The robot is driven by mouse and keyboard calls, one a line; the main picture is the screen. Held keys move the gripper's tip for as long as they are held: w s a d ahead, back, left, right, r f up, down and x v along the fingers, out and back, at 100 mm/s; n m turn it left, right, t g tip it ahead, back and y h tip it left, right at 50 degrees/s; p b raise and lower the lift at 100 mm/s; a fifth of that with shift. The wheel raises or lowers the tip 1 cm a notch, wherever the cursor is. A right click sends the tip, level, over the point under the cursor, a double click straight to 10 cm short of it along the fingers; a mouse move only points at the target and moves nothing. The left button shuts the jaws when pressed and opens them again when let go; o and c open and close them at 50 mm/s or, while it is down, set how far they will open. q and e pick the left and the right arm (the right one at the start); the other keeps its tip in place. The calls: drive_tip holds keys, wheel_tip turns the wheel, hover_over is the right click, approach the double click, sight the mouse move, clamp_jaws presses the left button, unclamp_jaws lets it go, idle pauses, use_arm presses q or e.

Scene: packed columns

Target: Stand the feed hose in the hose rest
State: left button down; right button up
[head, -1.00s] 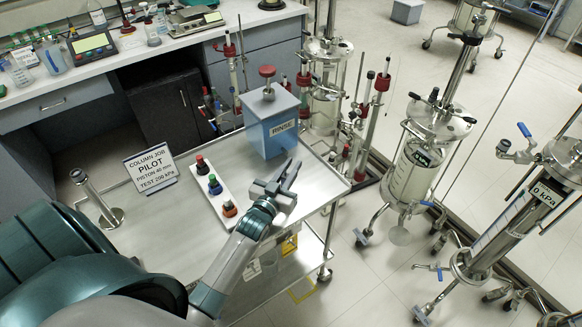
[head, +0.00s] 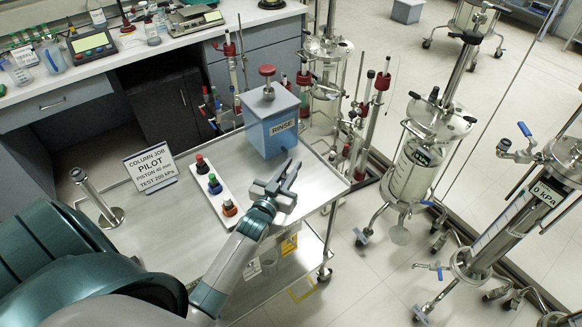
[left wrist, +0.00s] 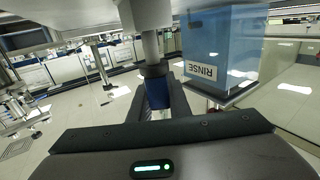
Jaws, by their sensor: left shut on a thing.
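My left gripper (head: 282,180) is over the right part of the steel cart top, just in front of the blue RINSE box. In the left wrist view its fingers are closed around a dark blue sleeve (left wrist: 157,93) with a grey tube (left wrist: 150,48) running from it. I take this to be the feed hose; in the head view the gripper mostly hides it. A metal post (head: 93,195) with an open dark top and round base stands at the cart's left, apart from the gripper. It looks like the hose rest. My right gripper is not in view.
The RINSE box (head: 268,125) with a red knob stands close behind the gripper. Glass columns (head: 412,170) stand right of the cart. The cart's front left is bare.

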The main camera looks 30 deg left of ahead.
use_arm(q)
drive_tip(key=shift+r, duration=0.35)
drive_tip(key=shift+r+p, duration=1.8)
drive_tip(key=shift+r, duration=1.05)
drive_tip(key=shift+d, duration=0.1)
